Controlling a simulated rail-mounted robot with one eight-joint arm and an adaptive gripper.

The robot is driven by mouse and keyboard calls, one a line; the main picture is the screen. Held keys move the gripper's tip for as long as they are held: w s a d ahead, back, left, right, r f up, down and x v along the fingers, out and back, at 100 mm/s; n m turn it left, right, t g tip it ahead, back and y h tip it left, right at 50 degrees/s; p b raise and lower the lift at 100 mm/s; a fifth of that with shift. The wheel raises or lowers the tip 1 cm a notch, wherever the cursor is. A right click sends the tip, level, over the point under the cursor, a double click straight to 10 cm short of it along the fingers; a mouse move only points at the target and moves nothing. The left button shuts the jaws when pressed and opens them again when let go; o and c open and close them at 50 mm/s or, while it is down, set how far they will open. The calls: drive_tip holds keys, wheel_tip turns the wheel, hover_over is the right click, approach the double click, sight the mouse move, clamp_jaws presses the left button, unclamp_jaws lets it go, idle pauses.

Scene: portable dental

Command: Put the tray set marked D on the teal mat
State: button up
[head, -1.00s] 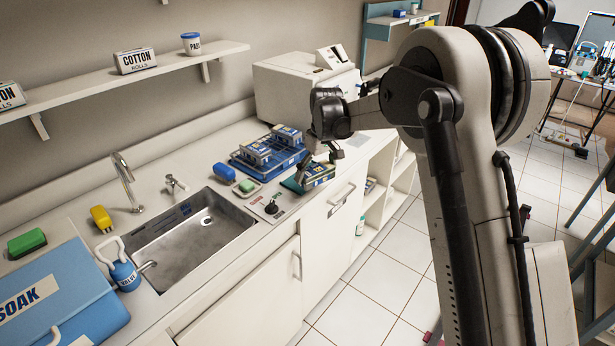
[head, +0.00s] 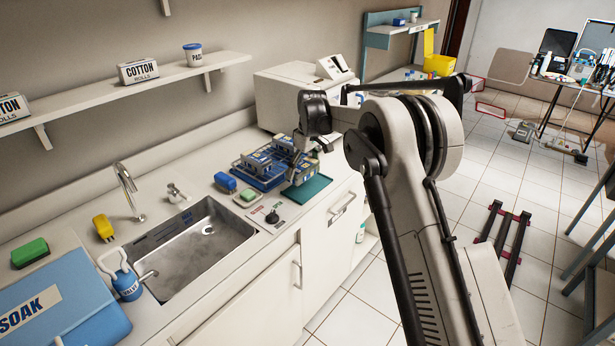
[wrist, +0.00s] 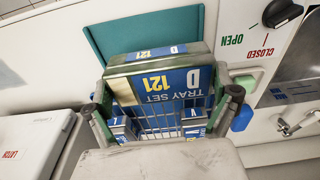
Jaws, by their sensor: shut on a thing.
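The tray set marked D (wrist: 165,84), a grey-green box with a blue and yellow "TRAY SET 121" label, sits between the fingers of my gripper (wrist: 168,100) in the wrist view. My gripper (head: 305,150) is shut on it over the blue rack (head: 250,179), in the head view. How far the set is above the rack I cannot tell. The teal mat (head: 308,188) lies bare on the counter, towards its front edge from the rack. It also shows in the wrist view (wrist: 140,35), just beyond the set.
Other blue-labelled tray sets (head: 256,160) stand in the rack. A blue item (head: 225,181), a soap dish (head: 246,195) and a sign plate with a black knob (head: 272,217) lie towards the sink (head: 190,245). A white machine (head: 290,95) stands behind.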

sight(307, 176)
drive_tip(key=shift+w+d+f, duration=0.6)
drive_tip(key=shift+w+d, duration=0.05)
drive_tip(key=shift+f+p, duration=0.35)
drive_tip(key=shift+f, duration=1.55)
drive_tip(key=shift+f, duration=0.15)
drive_tip(key=o, duration=1)
drive_tip(key=shift+o, duration=0.2)
